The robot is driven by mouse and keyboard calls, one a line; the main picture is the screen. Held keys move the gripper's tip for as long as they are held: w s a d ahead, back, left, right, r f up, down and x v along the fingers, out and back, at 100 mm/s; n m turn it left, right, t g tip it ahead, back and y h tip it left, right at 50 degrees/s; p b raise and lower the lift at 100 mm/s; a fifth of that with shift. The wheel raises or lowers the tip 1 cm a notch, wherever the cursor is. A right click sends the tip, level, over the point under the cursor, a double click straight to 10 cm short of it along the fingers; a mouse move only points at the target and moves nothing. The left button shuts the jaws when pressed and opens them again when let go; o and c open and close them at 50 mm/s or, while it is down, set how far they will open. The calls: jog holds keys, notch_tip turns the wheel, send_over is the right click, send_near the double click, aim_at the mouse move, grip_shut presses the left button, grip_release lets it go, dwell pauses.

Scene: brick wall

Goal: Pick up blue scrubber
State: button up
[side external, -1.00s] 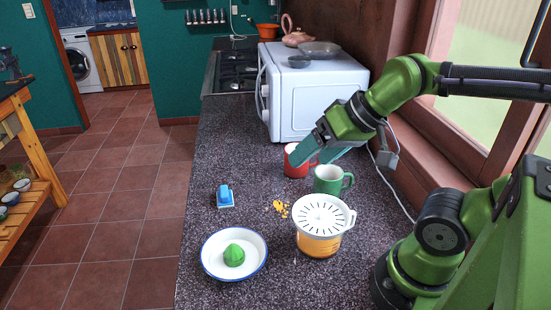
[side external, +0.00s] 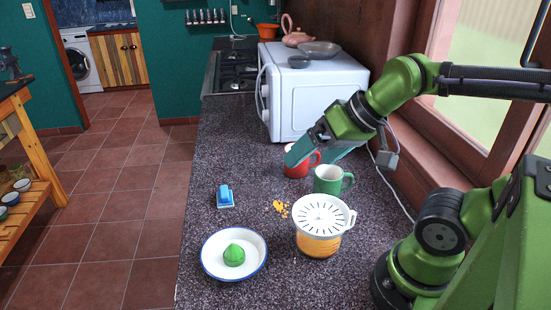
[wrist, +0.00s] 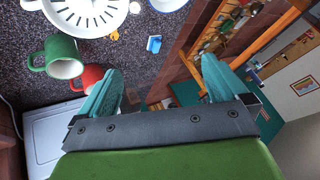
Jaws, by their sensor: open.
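The blue scrubber (side external: 225,196) lies on the dark speckled counter (side external: 215,165), left of the mugs and behind the white plate. It also shows in the wrist view (wrist: 154,44), small and beyond my fingers. My gripper (side external: 318,155) is open and empty, with teal fingers. It hangs above the counter by the red mug, up and to the right of the scrubber, well apart from it. In the wrist view both fingers (wrist: 158,78) are spread wide with nothing between them.
A red mug (side external: 297,168) and green mug (side external: 328,181) stand near my gripper. A juicer jug (side external: 319,240), yellow crumbs (side external: 281,207) and a plate (side external: 212,263) with a green lemon-shaped piece (side external: 234,256) are nearer. A white microwave (side external: 310,98) stands behind. The counter around the scrubber is clear.

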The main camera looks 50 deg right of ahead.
jog(key=m+g+h, duration=0.2)
jog(key=m+g, duration=0.5)
jog(key=m, duration=1)
send_over(224, 190)
notch_tip(224, 190, down, 9)
jog(key=r+m, duration=0.1)
jog(key=m, duration=0.4)
jog(key=f, duration=1)
jog(key=shift+w+a+f, duration=0.25)
jog(key=shift+f, duration=0.1)
jog(key=shift+s+d+f, duration=0.1)
jog(key=shift+s+f, duration=0.05)
jog(key=shift+f, duration=1.25)
jog(key=shift+s+d+f, duration=0.1)
jog(key=shift+s+f, duration=0.05)
jog(key=shift+f, duration=1.2)
